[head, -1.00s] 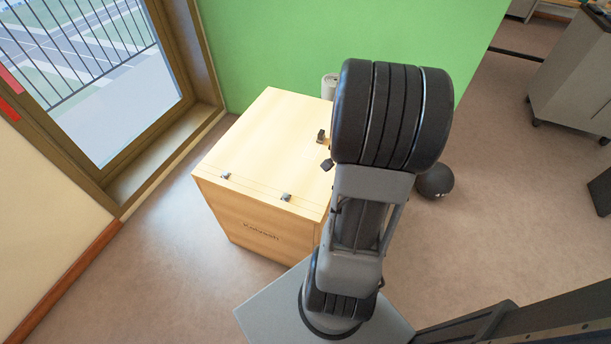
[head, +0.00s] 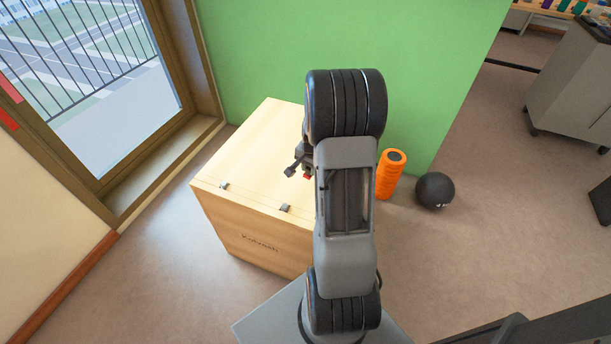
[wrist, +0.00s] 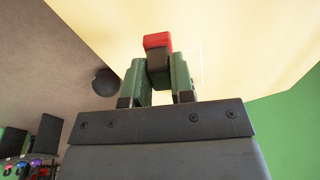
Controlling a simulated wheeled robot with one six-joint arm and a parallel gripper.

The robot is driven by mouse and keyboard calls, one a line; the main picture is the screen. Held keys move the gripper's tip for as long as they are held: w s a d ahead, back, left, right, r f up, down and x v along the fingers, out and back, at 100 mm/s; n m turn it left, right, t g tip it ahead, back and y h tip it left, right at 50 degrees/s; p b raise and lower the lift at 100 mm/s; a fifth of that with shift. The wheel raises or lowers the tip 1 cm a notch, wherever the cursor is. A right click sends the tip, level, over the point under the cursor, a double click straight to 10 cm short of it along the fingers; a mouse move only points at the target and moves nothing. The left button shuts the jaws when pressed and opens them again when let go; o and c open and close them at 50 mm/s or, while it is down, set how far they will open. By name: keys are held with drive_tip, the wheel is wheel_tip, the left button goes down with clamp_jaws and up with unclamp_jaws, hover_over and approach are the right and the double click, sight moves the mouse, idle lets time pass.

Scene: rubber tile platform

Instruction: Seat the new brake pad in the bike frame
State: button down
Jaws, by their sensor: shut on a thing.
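My gripper (wrist: 158,75) is shut on a small dark piece with a red end (wrist: 157,41), which looks like the brake pad. The piece sits between the two green fingers and its red end sticks out past their tips. In the head view my gripper (head: 298,170) shows small beside my arm, in front of the wooden box top, with a bit of red (head: 307,177) at it. My arm hides part of the gripper and of the box. I cannot make out a bike frame in either view.
A light wooden box (head: 235,165) with small dark fittings on its near edge stands by the green wall (head: 270,50). An orange roller (head: 391,174) and a black ball (head: 434,190) are right of my arm. A glass door is at left. Open floor lies right.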

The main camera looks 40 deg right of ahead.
sight(306, 175)
drive_tip(key=shift+w+a+f, duration=0.25)
drive_tip(key=shift+w+f, duration=0.65)
drive_tip(key=shift+f, duration=1.55)
drive_tip(key=shift+f+b, duration=0.3)
drive_tip(key=shift+b, duration=0.2)
drive_tip(key=c, duration=1)
unclamp_jaws()
drive_tip(key=shift+r, duration=0.1)
